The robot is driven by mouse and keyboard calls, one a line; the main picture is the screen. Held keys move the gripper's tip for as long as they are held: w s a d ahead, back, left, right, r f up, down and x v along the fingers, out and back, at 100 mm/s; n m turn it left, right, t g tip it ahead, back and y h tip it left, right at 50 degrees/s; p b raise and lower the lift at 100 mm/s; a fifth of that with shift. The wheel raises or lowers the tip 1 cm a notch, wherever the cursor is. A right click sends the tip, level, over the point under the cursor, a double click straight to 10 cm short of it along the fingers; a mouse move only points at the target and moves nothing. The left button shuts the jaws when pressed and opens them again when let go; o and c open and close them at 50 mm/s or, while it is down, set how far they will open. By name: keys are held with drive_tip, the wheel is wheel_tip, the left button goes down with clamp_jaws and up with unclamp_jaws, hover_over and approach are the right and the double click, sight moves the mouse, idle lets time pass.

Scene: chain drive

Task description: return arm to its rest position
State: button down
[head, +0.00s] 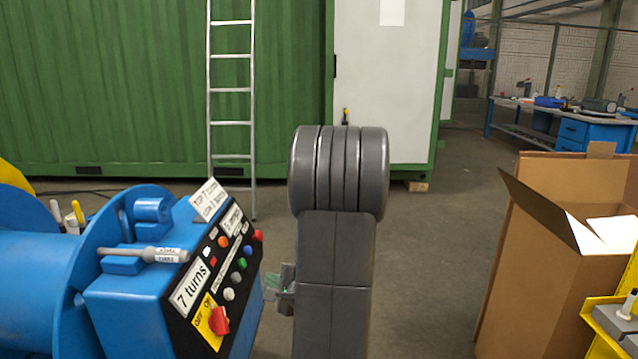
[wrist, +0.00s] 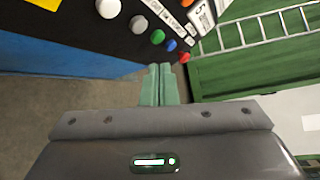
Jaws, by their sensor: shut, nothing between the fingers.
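My gripper (wrist: 159,84) shows in the wrist view with its two green fingers pressed together and nothing between them. In the head view my gripper (head: 271,287) shows partly beside my upright grey arm, which hides the rest of it. It is just right of the blue control box (head: 135,310) with its black panel of coloured buttons. In the wrist view the fingertips are close to the panel's edge, below the blue and red buttons; I cannot tell whether they touch.
A blue drum (head: 40,275) stands at the left. A silver ladder (head: 230,90) leans at the green container (head: 100,90). An open cardboard box (head: 530,260) stands at the right, with a yellow rack (head: 600,325) beside it. The floor between my arm and the box is clear.

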drive_tip(key=a+f+b, duration=0.3)
drive_tip(key=a+b, duration=0.2)
drive_tip(key=shift+a, duration=0.25)
drive_tip(key=shift+w+f+b, duration=0.1)
drive_tip(key=shift+b, duration=0.3)
drive_tip(key=r+p, duration=0.1)
drive_tip(key=p, duration=0.3)
